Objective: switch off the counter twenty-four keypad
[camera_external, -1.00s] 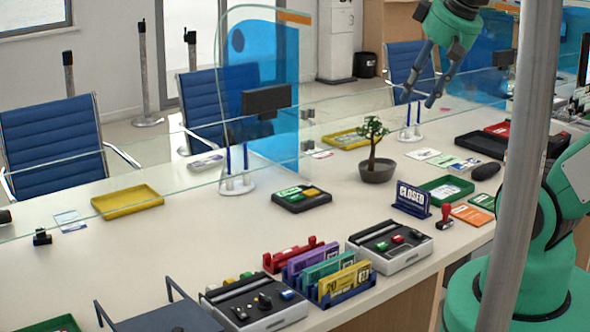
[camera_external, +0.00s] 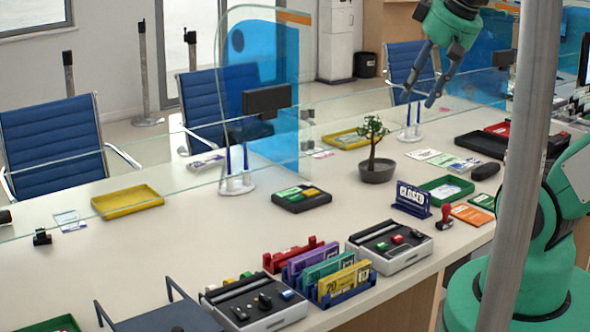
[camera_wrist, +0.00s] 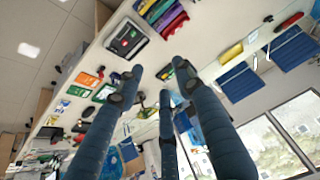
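My gripper (camera_external: 421,99) is high above the right part of the counter, empty, with its long blue fingers spread apart. The wrist view also shows the fingers (camera_wrist: 160,82) spread with nothing between them. A grey-and-black button box (camera_external: 390,247) with red and green buttons stands near the counter's front edge; it also shows in the wrist view (camera_wrist: 127,39). A similar box (camera_external: 258,304) with a dark knob and blue button is further left. A flat black pad (camera_external: 301,199) with green and yellow keys lies mid-counter. I cannot read which one is counter twenty-four. My gripper touches none.
A potted bonsai (camera_external: 376,170), a blue CLOSED sign (camera_external: 411,199), a red stamp (camera_external: 446,216) and a green tray (camera_external: 447,189) stand on the right. A glass screen (camera_external: 263,90) crosses the counter. A colored rack (camera_external: 345,281) sits between the boxes.

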